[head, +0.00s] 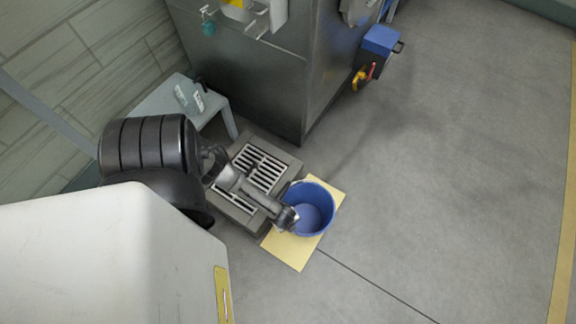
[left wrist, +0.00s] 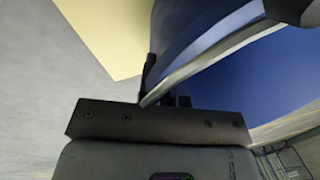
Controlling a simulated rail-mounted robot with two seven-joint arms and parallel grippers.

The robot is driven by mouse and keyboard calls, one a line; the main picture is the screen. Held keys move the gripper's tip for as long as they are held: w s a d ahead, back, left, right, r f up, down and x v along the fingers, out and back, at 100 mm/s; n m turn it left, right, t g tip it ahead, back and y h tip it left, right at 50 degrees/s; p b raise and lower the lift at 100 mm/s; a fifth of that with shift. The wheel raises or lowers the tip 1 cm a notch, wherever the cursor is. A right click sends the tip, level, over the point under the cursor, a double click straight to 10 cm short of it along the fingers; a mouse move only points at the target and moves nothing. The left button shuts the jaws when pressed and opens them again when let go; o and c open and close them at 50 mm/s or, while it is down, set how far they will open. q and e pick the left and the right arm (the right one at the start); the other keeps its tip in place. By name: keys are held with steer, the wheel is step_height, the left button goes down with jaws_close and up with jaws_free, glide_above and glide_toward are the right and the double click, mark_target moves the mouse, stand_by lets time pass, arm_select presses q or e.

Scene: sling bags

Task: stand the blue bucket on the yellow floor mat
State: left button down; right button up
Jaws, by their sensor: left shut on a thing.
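The blue bucket (head: 318,206) is upright or nearly so, over the upper part of the yellow floor mat (head: 290,252) in the head view. I cannot tell whether its base touches the mat. My left gripper (head: 290,216) is shut on the bucket's near left rim. In the left wrist view the bucket (left wrist: 250,85) fills the right side, with its rim between the fingers (left wrist: 163,92). The mat (left wrist: 105,30) shows at the upper left there. The bucket hides part of the mat. My right gripper is not in view.
A drain grate (head: 262,168) in a dark raised frame lies just left of the bucket. A steel cabinet (head: 255,70) stands behind, with a blue box (head: 380,40) at its right side. A small grey table (head: 160,100) holds a bottle (head: 187,94). The floor to the right is clear.

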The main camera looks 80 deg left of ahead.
arm_select(q)
steer(key=shift+r, duration=0.1)
steer(key=shift+w+f, duration=0.1)
steer(key=shift+f, duration=0.1)
steer(key=c, duration=1.3)
jaws_free()
